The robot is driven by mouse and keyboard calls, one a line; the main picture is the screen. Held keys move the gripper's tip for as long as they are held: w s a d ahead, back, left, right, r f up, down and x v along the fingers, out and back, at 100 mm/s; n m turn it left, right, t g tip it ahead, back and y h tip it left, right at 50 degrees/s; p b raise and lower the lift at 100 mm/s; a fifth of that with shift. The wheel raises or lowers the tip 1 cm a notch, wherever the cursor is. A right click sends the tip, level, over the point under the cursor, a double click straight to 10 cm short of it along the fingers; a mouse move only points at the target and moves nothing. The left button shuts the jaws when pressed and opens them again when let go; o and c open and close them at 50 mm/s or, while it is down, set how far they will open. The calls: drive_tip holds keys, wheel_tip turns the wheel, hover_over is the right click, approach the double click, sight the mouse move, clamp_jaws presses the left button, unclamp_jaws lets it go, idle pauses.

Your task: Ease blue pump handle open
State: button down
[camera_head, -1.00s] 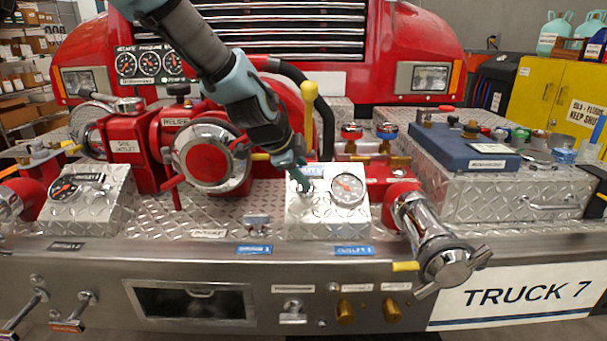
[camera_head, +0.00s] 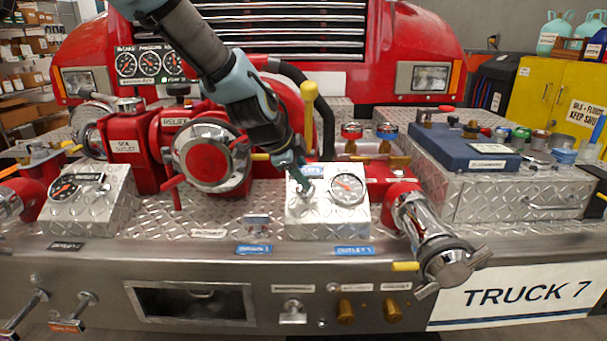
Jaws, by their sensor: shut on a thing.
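The diamond-plate box (camera_head: 325,222) at the centre of the bumper carries a round white gauge (camera_head: 347,189) and a small blue label (camera_head: 312,170). My arm reaches down from the top, and my gripper (camera_head: 304,183) is at the left half of this box's face, just below and left of the label. It is shut on the small pump handle (camera_head: 307,190) there. The fingers cover most of the handle, so its colour and exact angle are hard to tell.
A yellow upright lever (camera_head: 310,105) and black hose stand close behind my gripper. A chrome outlet (camera_head: 428,232) sticks out to the right, and a red valve with a chrome ring (camera_head: 213,156) is at left. The bumper's front ledge (camera_head: 200,248) is mostly clear.

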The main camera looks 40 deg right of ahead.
sight(310, 171)
drive_tip(key=shift+r, duration=0.1)
drive_tip(key=r, duration=0.1)
drive_tip(key=s+a+r+p, duration=0.1)
drive_tip(key=s+r+p, duration=0.1)
drive_tip(key=r, duration=0.1)
drive_tip(key=shift+a, duration=0.3)
drive_tip(key=shift+c, duration=2.4)
unclamp_jaws()
